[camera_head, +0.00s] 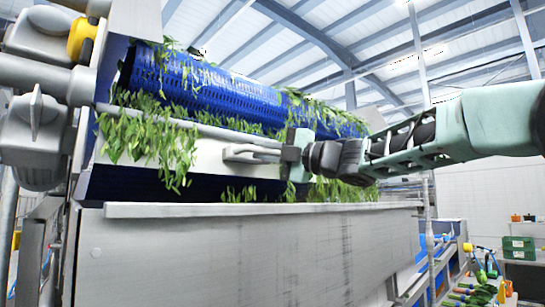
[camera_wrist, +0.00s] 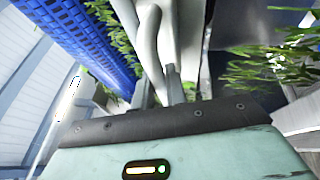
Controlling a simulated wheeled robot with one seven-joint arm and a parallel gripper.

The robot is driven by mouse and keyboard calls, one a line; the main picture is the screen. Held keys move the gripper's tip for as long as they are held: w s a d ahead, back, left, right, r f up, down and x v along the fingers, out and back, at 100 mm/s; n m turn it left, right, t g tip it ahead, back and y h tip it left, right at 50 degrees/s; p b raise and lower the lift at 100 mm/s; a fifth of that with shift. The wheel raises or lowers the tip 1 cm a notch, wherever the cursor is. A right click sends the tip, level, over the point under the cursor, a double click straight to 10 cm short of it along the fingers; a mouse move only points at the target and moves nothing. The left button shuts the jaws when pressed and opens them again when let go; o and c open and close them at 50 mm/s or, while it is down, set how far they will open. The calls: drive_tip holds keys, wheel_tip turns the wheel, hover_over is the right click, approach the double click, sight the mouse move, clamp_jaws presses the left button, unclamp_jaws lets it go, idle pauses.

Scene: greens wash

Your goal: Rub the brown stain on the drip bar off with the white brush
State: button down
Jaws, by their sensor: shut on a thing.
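My gripper (camera_head: 255,152) reaches in from the right, at the front of the washing machine. Its fingers also show in the wrist view (camera_wrist: 160,88), close together around a pale, curved piece, which looks like the white brush (camera_wrist: 166,32). Its bristles cannot be made out. A long pale bar, which looks like the drip bar (camera_head: 215,131), runs below the blue perforated drum, just above and behind my gripper. Leaves hang over its left part. I cannot make out the brown stain in either view, nor tell whether the brush touches the bar.
The blue drum (camera_head: 205,88) carries green leaves, with more hanging at its left end. A grey metal front wall (camera_head: 250,250) with a raised lip stands below my gripper. Grey machine housings (camera_head: 40,130) are at the left. Green crates (camera_head: 518,247) stand at the far right.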

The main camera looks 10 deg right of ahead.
drive_tip(key=s+a, duration=0.1)
drive_tip(key=a, duration=0.1)
drive_tip(key=s+a+b, duration=0.1)
drive_tip(key=s+a, duration=0.1)
drive_tip(key=a, duration=0.1)
drive_tip(key=s+a+b, duration=0.1)
drive_tip(key=s+a, duration=0.1)
drive_tip(key=a, duration=0.1)
drive_tip(key=shift+s, duration=0.2)
idle(0.8)
drive_tip(key=shift+s+d+b, duration=0.35)
drive_tip(key=shift+s+d, duration=0.2)
drive_tip(key=shift+s, duration=0.25)
drive_tip(key=shift+s+d+b, duration=0.35)
drive_tip(key=shift+s+d, duration=0.15)
drive_tip(key=shift+s, duration=0.35)
drive_tip(key=shift+s+d+b, duration=0.35)
drive_tip(key=shift+s+d, duration=0.2)
drive_tip(key=shift+s, duration=0.25)
drive_tip(key=shift+s, duration=0.1)
drive_tip(key=shift+s+d, duration=0.85)
drive_tip(key=shift+s, duration=0.3)
